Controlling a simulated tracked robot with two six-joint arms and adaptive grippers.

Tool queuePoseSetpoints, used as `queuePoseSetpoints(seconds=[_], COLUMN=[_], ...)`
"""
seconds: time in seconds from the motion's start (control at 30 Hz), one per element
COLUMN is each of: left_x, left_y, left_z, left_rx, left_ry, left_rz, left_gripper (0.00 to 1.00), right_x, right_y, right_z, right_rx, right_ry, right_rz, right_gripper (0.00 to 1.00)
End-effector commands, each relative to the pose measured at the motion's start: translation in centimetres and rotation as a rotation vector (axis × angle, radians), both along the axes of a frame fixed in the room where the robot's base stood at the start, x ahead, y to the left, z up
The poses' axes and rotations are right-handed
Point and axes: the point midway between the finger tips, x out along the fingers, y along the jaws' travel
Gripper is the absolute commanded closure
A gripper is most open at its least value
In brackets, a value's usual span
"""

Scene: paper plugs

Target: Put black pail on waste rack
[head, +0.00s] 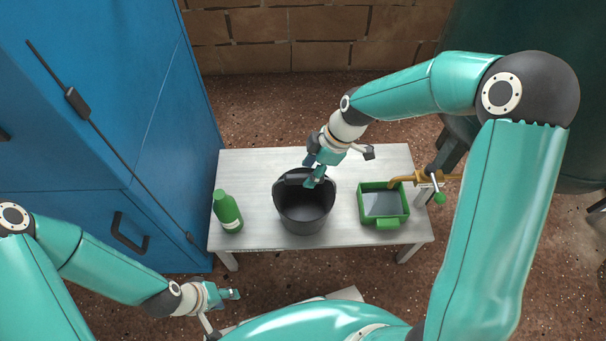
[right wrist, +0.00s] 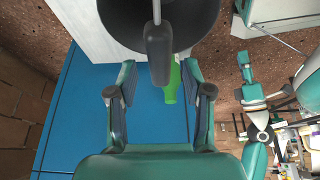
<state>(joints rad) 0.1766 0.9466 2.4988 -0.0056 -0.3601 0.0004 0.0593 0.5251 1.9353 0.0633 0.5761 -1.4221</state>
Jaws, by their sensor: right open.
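The black pail (head: 305,212) stands upright on the white table, with its dark handle grip (head: 295,177) raised at its back rim. My right gripper (head: 313,172) is open just above that back rim. In the right wrist view the pail (right wrist: 205,22) is at the top, and the handle grip (right wrist: 158,50) reaches down between the spread fingers of my right gripper (right wrist: 160,86), with a gap on both sides. My left gripper (head: 236,294) is low at the left, in front of the table and away from the pail; its jaw opening is unclear. I cannot identify the waste rack for certain.
The white table (head: 250,165) also holds a green bottle (head: 228,211) at left and a green bin (head: 384,218) at right, below a brass tap (head: 418,178). A blue cabinet (head: 150,110) stands left. Another pale surface (head: 345,294) shows at the bottom, mostly hidden by my body.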

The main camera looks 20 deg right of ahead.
Motion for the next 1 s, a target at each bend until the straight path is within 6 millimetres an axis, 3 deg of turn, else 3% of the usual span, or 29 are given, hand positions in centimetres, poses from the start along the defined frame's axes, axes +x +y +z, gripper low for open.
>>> queuePoseSetpoints(seconds=[0.03, 0.2, 0.4, 1.0], left_x=[0.0, 0.0, 0.0, 0.0], left_y=[0.0, 0.0, 0.0, 0.0], left_z=[0.6, 1.5, 1.9, 2.0], left_rx=[0.000, 0.000, 0.000, 0.000], left_ry=[0.000, 0.000, 0.000, 0.000], left_rz=[0.000, 0.000, 0.000, 0.000], left_gripper=[0.60, 0.60, 0.60, 0.60], right_x=[0.0, -0.4, -0.7, -0.8], right_y=[-0.5, -1.7, -2.6, -2.7], right_z=[1.5, 4.5, 6.5, 6.8], right_rx=[0.000, 0.000, 0.000, 0.000], right_ry=[-0.004, -0.004, -0.001, 0.000], right_rz=[-0.003, -0.003, -0.002, -0.001], right_gripper=[0.50, 0.50, 0.50, 0.50])
